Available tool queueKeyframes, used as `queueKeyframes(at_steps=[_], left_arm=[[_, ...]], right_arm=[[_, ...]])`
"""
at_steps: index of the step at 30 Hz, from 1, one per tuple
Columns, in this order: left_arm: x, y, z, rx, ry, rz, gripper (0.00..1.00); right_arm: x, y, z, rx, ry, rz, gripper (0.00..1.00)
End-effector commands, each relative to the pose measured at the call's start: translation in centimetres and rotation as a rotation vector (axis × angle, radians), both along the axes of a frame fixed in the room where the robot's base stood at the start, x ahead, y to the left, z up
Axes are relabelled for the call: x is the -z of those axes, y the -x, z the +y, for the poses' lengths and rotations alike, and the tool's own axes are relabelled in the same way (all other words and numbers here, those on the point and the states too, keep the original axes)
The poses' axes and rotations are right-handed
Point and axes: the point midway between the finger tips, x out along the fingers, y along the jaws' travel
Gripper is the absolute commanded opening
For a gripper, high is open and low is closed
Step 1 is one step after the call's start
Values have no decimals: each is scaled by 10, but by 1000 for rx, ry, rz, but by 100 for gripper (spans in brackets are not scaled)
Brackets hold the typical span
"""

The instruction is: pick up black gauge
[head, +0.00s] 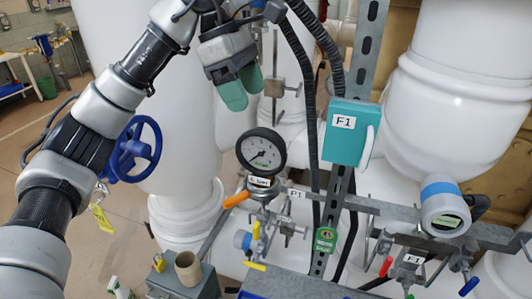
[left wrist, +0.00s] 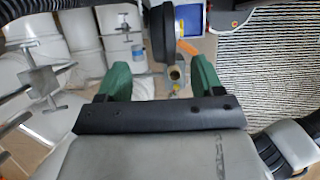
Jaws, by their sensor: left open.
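The black gauge (head: 261,151) has a round black rim and a white dial. It stands upright on a pipe fitting, with an orange handle (head: 236,199) just below it. My left gripper (head: 243,90) is open and empty, with green fingertips above and slightly left of the gauge in the head view. In the left wrist view, the gripper's fingers (left wrist: 160,68) are spread apart. A dark rounded shape, likely the gauge (left wrist: 161,30) seen edge-on, shows beyond the gap between them, apart from both fingers. My right gripper is not in view.
A teal box (head: 349,134) marked F1 and black hoses (head: 310,100) stand right of the gauge. White tanks (head: 455,90) and a metal rail (head: 380,207) fill the right. A blue handwheel (head: 135,150) is behind my left arm. A grey box (head: 185,281) with a cup is below.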

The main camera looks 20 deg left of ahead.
Motion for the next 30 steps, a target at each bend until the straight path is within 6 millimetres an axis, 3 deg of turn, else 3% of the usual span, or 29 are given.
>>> queueKeyframes(at_steps=[3,7,11,18,28,30], left_arm=[[17,0,-8,2,1,2,67],[27,1,-12,1,3,1,67],[36,1,-16,2,4,4,67],[68,2,-28,1,5,3,67],[77,2,-32,2,6,-1,67],[77,2,-32,1,6,0,56]], right_arm=[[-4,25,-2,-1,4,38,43],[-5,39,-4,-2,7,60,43],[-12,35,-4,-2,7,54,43],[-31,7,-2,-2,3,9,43],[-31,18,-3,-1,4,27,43],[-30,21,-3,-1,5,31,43]])
